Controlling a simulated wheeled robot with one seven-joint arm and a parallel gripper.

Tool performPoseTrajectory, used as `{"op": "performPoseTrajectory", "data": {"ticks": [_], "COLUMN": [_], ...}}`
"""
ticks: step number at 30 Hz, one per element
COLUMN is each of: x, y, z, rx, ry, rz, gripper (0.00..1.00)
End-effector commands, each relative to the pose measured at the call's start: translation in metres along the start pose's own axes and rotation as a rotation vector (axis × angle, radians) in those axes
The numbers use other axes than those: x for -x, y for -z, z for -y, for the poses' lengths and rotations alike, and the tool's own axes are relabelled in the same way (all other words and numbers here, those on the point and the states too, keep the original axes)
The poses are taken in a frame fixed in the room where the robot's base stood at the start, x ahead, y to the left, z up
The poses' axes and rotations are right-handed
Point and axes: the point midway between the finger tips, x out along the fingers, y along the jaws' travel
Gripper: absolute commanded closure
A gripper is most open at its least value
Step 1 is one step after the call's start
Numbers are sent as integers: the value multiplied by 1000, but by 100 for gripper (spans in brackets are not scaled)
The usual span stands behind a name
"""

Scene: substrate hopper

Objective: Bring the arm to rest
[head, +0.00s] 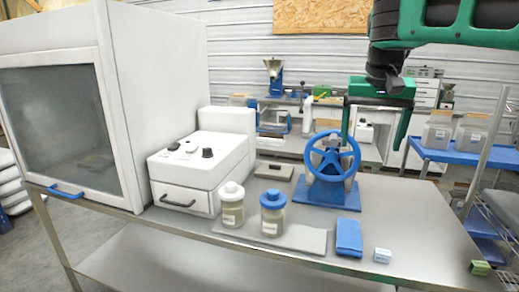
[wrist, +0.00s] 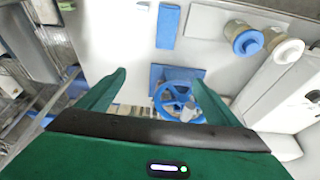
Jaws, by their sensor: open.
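My gripper (head: 374,125) is green and hangs at the upper right of the head view, its fingers pointing down. Its two fingers are spread wide apart with nothing between them. It is above and around the level of the blue handwheel (head: 333,157), which stands on a blue base on the steel table (head: 395,215). In the wrist view the gripper (wrist: 165,85) has its fingers apart, and the blue handwheel (wrist: 175,98) shows beyond and between them. I cannot tell the exact gap between gripper and wheel.
A white-lidded jar (head: 231,206) and a blue-lidded jar (head: 272,214) stand near the front. A white machine (head: 200,170) and a glass-fronted cabinet (head: 155,110) stand at left. A folded blue cloth (head: 349,238) and a small box (head: 382,255) lie near the front edge. A blue shelf (head: 455,156) stands at right.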

Motion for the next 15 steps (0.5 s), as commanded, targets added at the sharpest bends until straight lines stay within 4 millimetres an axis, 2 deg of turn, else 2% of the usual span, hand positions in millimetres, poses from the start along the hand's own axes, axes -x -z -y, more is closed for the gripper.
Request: {"op": "performPoseTrajectory", "data": {"ticks": [5, 11, 14, 15], "x": [-17, -40, -57, -65], "y": [-20, -52, -80, -95], "z": [-34, -87, -122, -138], "rx": [-9, -38, -61, -74], "ry": [-34, -71, -88, -94], "rz": [28, 72, 107, 126], "gripper": [14, 14, 14, 14]}}
